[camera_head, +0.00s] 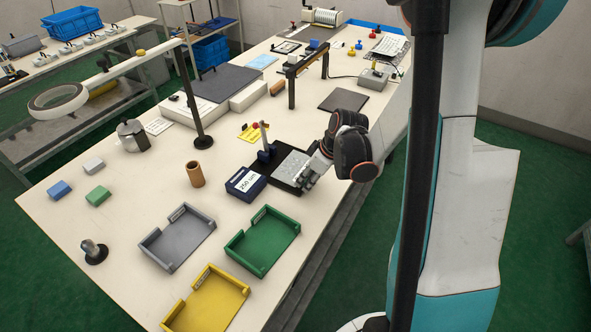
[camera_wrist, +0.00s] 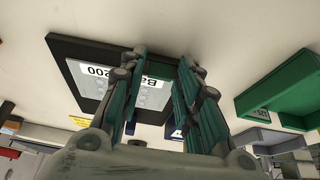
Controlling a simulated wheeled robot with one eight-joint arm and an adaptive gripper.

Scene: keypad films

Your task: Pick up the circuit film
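The circuit film (camera_head: 289,163) looks like a pale grey sheet with small round dots and a white printed label. It lies on a flat black plate (camera_head: 262,171) at the front right of the table. In the wrist view the film (camera_wrist: 93,82) lies left of and partly behind my fingers, which hide part of its label. My gripper (camera_head: 304,178) is at the film's right side in the head view. In the wrist view my gripper (camera_wrist: 163,62) has its two fingers apart, with nothing seen held between them. I cannot tell whether the fingertips touch the film.
A dark blue box (camera_head: 246,184) marked 250 um stands in front of the plate. A post (camera_head: 264,140) with a red knob rises behind it. Green (camera_head: 263,241), grey (camera_head: 177,238) and yellow (camera_head: 207,301) trays lie in front. A brown cup (camera_head: 195,174) stands left.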

